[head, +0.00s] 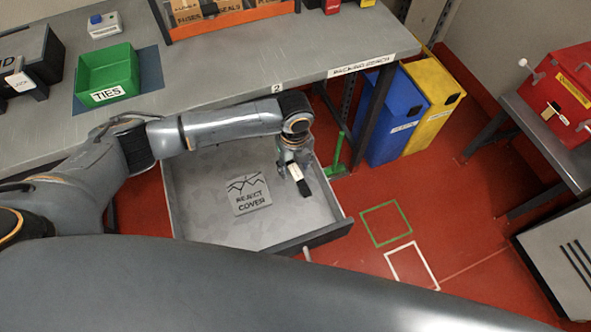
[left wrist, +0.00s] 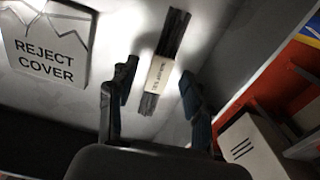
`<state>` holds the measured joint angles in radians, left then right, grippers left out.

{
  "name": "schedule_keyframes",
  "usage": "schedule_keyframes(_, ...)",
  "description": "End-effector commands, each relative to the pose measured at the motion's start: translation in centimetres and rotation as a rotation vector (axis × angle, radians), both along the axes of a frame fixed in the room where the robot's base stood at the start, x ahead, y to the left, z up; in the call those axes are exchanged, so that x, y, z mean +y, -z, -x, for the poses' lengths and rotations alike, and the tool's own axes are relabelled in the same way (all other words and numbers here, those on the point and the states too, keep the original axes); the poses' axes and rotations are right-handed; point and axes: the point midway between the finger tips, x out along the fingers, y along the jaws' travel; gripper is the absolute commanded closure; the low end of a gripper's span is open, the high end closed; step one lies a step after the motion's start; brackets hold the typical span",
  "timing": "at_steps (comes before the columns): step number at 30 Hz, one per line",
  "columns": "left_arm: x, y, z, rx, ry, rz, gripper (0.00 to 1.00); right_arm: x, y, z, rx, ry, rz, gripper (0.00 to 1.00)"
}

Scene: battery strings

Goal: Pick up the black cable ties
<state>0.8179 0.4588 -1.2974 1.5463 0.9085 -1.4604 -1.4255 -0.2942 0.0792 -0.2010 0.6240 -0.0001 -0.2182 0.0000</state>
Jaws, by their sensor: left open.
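The black cable ties (head: 305,190) are a bundle with a pale paper band, lying in the right part of the open grey drawer (head: 205,225). In the left wrist view the bundle (left wrist: 172,35) runs lengthwise between my fingers, with small lettering on its band. My left gripper (head: 293,162) is over the bundle, pointing down into the drawer. In the left wrist view its two fingers (left wrist: 157,75) are spread on either side of the bundle, with gaps. In the head view the gripper hides part of the bundle. My right gripper is not in view.
A plate marked REJECT COVER (head: 250,193) lies left of the bundle; the drawer front (head: 318,238) is near. A green TIES bin (head: 107,72) stands on the bench (head: 215,75). Blue (head: 392,118) and yellow (head: 438,100) bins stand at the right.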

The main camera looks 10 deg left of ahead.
Motion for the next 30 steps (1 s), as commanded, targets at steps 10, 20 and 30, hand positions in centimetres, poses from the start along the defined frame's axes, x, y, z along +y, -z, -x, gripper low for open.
schedule_keyframes(10,0.01,0.71,0.06,0.001,0.001,-0.001,0.56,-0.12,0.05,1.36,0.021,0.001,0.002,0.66)
schedule_keyframes(20,0.02,0.67,0.03,0.001,0.000,-0.001,1.00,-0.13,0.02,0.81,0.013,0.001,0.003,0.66)
schedule_keyframes(30,0.00,-0.07,-0.06,-0.002,0.000,0.001,1.00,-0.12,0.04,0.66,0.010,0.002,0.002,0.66)
